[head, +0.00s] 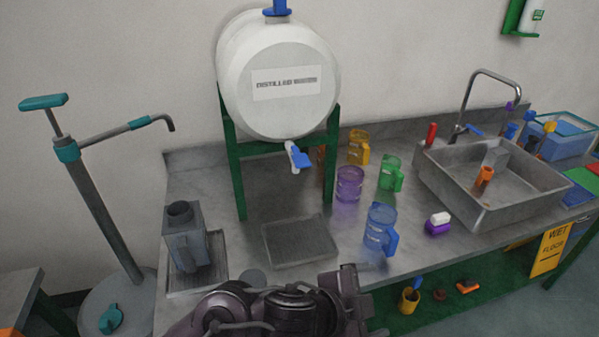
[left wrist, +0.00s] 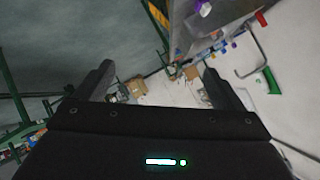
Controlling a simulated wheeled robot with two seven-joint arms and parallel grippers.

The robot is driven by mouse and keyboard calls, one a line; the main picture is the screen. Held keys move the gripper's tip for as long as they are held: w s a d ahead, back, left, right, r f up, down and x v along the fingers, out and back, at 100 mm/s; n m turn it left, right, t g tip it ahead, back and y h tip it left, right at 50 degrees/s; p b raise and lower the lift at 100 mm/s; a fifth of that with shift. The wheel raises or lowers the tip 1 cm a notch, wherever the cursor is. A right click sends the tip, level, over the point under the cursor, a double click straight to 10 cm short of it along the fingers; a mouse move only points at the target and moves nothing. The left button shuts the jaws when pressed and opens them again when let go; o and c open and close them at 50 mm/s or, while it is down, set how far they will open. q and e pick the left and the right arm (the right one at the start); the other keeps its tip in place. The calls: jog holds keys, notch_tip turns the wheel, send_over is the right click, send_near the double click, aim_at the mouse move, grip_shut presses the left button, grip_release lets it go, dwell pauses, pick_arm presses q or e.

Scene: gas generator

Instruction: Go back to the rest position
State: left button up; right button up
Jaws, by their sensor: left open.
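My left arm comes in low in the head view, at the front edge of the counter, and ends in the dark left gripper (head: 352,290). The left wrist view shows its two fingers (left wrist: 160,80) spread wide apart with nothing between them. Beyond them that view shows the room, tilted, with a wall, dark floor and distant boxes. In the head view the gripper is in front of the blue pitcher (head: 379,230) and the mesh tray (head: 300,241), apparently touching neither. My right gripper is in neither view.
A white distilled water barrel (head: 275,115) stands on a green frame (head: 236,165). A grey jug (head: 185,245) stands left; purple (head: 349,184), green (head: 390,173) and yellow (head: 358,147) vessels stand right. A steel sink (head: 485,212) is further right. A pump (head: 95,205) stands left of the counter.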

pick_arm(q)
jog(key=w+a+f+n+t+y, duration=0.25)
jog(key=a+n+y, duration=0.25)
jog(key=a+n, duration=0.8)
jog(key=s+a+f+n+g+y, duration=0.25)
jog(key=s+a+f, duration=0.25)
jog(key=a, duration=0.4)
jog(key=s+a+f+n+g+y, duration=0.25)
jog(key=s+a+f, duration=0.2)
jog(key=a, duration=0.55)
notch_tip(320, 180, down, 28)
jog(key=s+g, duration=0.1)
jog(key=s, duration=0.1)
jog(key=s+a+f+m+g, duration=0.1)
jog(key=s+a+f, duration=0.2)
jog(key=s+f, duration=1.6)
jog(key=shift+s, duration=0.55)
jog(key=shift+g, duration=0.25)
